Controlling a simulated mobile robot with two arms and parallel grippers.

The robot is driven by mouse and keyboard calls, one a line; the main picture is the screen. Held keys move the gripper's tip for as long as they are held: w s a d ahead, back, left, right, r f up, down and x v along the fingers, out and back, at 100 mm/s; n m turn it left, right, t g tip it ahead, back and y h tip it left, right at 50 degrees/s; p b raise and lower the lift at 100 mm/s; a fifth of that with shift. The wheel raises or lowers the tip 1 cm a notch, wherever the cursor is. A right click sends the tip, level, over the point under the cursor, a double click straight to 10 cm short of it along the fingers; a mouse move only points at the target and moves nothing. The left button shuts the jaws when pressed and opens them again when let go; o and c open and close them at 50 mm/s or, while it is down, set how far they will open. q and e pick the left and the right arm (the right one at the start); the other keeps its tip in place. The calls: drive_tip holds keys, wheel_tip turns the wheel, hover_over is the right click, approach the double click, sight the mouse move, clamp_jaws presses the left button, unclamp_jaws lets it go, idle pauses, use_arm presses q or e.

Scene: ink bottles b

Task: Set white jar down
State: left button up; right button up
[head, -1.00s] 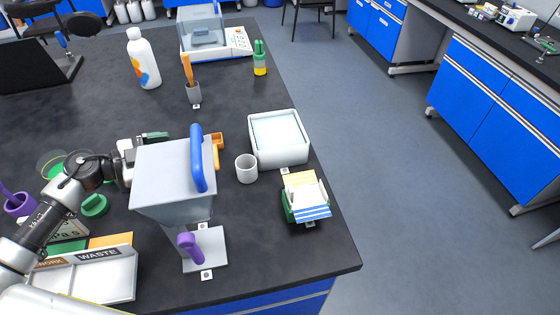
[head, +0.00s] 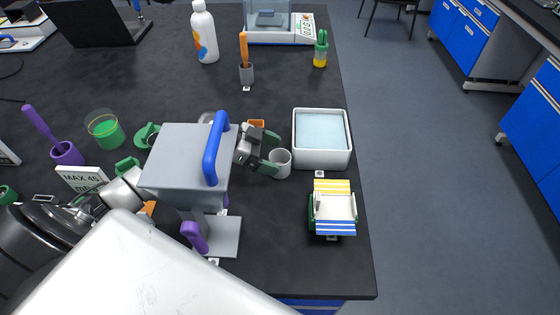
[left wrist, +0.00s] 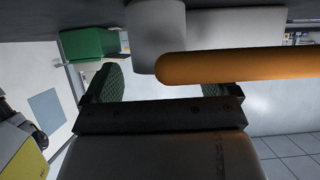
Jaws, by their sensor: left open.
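The white jar (head: 279,164) stands upright on the black bench, left of a white tray. My left gripper (head: 272,152) is open, its green-padded fingers reaching toward the jar from the left, behind the grey stand. In the head view the fingertips are at the jar's near side; I cannot tell whether they touch it. In the left wrist view a pale cylinder, likely the jar (left wrist: 157,22), shows beyond the gap between the open fingers (left wrist: 163,87). An orange bar (left wrist: 235,66) crosses in front of part of that view. My right gripper is not in view.
The grey stand (head: 180,160) with a blue handle stands close to my left arm and hides part of it. The white tray (head: 346,158) and a green rack with striped cards (head: 332,188) are to the right, near the bench edge.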

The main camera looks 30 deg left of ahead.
sight(281, 157)
use_arm(q)
drive_tip(key=shift+x, duration=1.35)
drive_tip(key=c, duration=1.1)
drive_tip(key=shift+r, duration=0.1)
